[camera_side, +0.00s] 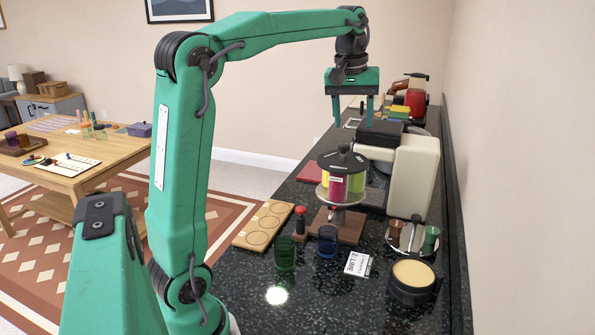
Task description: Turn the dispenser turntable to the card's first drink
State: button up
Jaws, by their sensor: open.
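The dispenser turntable (340,180) stands on the dark counter, on a wooden base (345,226). It has a black lid with a knob and carries coloured containers. The white card (358,263) lies on the counter in front of the base. One line reads "2: LIME"; the other is too small to read surely. My gripper (352,108) is open and empty, fingers pointing down, above and behind the turntable, apart from it.
A cream machine (412,175) stands close at the right. A green glass (285,254), a blue glass (327,241), a red-topped tool (300,220) and a wooden board with round recesses (263,224) are nearby. A round black pot (412,281) stands front right.

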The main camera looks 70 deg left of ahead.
aim_at(344, 144)
jog(key=w+a+n, duration=0.1)
jog(key=a, duration=0.2)
jog(key=w+a+f+n+g, duration=0.1)
jog(key=w+a, duration=0.1)
jog(key=a, duration=0.1)
jog(key=w+a+f+n, duration=0.1)
jog(key=a+n, duration=0.1)
jog(key=a, duration=0.1)
jog(key=shift+w+a+g+h, duration=0.2)
jog(key=shift+w+g+h, duration=0.1)
jog(key=shift+w, duration=0.05)
jog(key=shift+w+a+f+n, duration=0.1)
jog(key=shift+a+f+n, duration=0.1)
jog(key=shift+a, duration=0.15)
jog(key=shift+w+a+f+n, duration=0.1)
jog(key=shift+a+n, duration=0.1)
jog(key=shift+a, duration=0.1)
jog(key=shift+f, duration=0.15)
jog(key=shift+s+f, duration=0.1)
jog(key=shift+f, duration=3.6)
grip_shut()
